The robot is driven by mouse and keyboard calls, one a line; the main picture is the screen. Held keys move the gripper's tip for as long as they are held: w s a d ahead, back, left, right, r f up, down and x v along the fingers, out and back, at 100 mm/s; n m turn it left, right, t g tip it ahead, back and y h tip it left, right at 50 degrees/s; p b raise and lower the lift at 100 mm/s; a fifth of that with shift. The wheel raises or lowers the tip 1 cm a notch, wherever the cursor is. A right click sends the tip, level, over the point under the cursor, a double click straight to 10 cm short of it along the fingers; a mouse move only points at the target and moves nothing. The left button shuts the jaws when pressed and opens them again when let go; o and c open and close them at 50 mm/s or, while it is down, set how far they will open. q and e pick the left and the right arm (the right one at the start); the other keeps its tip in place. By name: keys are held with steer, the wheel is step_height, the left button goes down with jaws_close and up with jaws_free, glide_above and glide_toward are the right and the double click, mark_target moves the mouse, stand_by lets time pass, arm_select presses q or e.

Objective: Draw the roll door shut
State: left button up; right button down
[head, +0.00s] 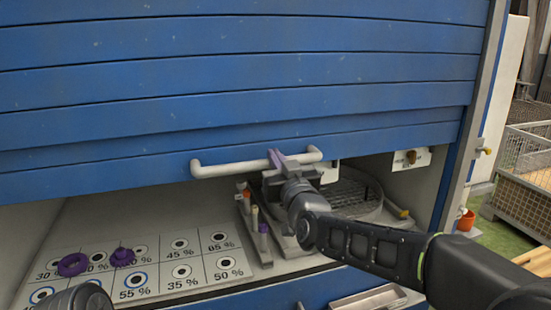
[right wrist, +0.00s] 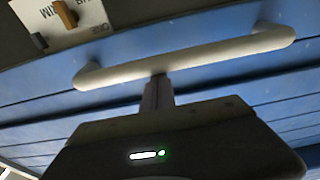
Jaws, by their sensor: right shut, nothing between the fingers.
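The blue slatted roll door (head: 230,80) is partly lowered, with an open gap between its lower edge and the cabinet floor. A pale bar handle (head: 225,169) runs across its lowest slat. My right gripper (head: 277,158) is at the handle, right of its middle, with its purple-grey fingers shut and empty. In the right wrist view the closed fingers (right wrist: 157,92) reach up to the handle (right wrist: 195,62), their tips at its edge; I cannot tell whether they press on it.
Inside the gap lie a white board (head: 205,262) with percent labels and purple rings (head: 73,264), a rack of tubes (head: 263,228) and a round grated turntable (head: 355,192). A label plate with a brown knob (head: 411,158) is at the right. A wire cage (head: 525,180) stands outside.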

arm_select(q)
step_height(320, 180, down, 38)
steer(key=w+a+b, duration=0.1)
steer(key=w+b, duration=0.1)
steer(key=b, duration=3.4)
steer(key=shift+w+a+t, duration=0.2)
steer(key=shift+a+t, duration=0.2)
arm_select(e)
step_height(320, 180, down, 42)
steer(key=shift+r, duration=0.2)
steer(key=shift+f, duration=0.1)
step_height(320, 180, up, 6)
steer(key=f+p, duration=0.1)
steer(key=p, duration=0.1)
arm_select(q)
steer(key=v, duration=0.2)
steer(key=shift+s+a+r, duration=0.1)
steer(key=shift+s+r, duration=0.15)
steer(key=shift+r, duration=0.05)
arm_select(e)
steer(key=v, duration=0.9)
